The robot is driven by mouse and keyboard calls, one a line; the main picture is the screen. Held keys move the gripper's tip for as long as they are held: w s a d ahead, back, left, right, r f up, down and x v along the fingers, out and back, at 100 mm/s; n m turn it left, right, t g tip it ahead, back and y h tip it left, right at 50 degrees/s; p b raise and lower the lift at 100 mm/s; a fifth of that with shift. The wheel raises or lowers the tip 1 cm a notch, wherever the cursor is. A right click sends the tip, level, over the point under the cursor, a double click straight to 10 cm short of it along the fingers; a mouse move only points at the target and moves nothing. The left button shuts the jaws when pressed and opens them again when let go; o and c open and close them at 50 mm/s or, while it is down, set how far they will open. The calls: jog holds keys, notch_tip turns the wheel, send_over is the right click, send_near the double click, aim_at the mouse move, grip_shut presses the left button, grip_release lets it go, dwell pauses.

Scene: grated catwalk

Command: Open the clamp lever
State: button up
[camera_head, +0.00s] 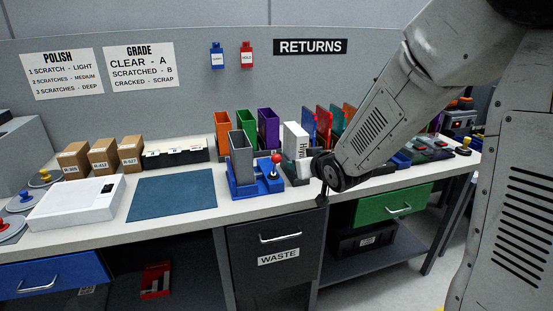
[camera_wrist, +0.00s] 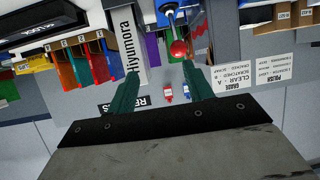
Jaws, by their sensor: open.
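The clamp lever, with a red ball knob (camera_head: 277,158), stands upright on a blue clamp fixture (camera_head: 270,182) on the bench. A grey open-topped bin (camera_head: 241,157) sits at its left. In the upside-down wrist view, the red knob (camera_wrist: 179,49) is ahead of my gripper, near the right fingertip, with part of the blue fixture (camera_wrist: 167,14) above it. My gripper (camera_wrist: 160,70) is open, with two green fingers and nothing between them. In the head view my wrist is right of the lever, and the fingers are hard to make out there.
A white lettered box (camera_head: 296,140) stands close behind my gripper. Orange, green and purple bins (camera_head: 268,128) stand behind the fixture, and coloured folders (camera_head: 323,127) are at right. A blue mat (camera_head: 172,195) lies clear at left. A waste drawer (camera_head: 278,257) is below.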

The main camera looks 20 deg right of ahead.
aim_at(279, 160)
jog(key=w+f+t+y, duration=0.1)
jog(key=w+a+f+t+y, duration=0.1)
jog(key=w, duration=0.1)
jog(key=w+a+f+t+y, duration=0.1)
jog(key=f+t, duration=0.1)
jog(key=shift+w+a+n, duration=0.15)
jog(key=shift+n, duration=0.15)
jog(key=x, duration=0.7)
jog(key=shift+w+a+r, duration=0.15)
jog(key=shift+w+r, duration=0.1)
jog(key=shift+w, duration=0.1)
jog(key=c, duration=0.9)
jog(key=shift+c, duration=0.2)
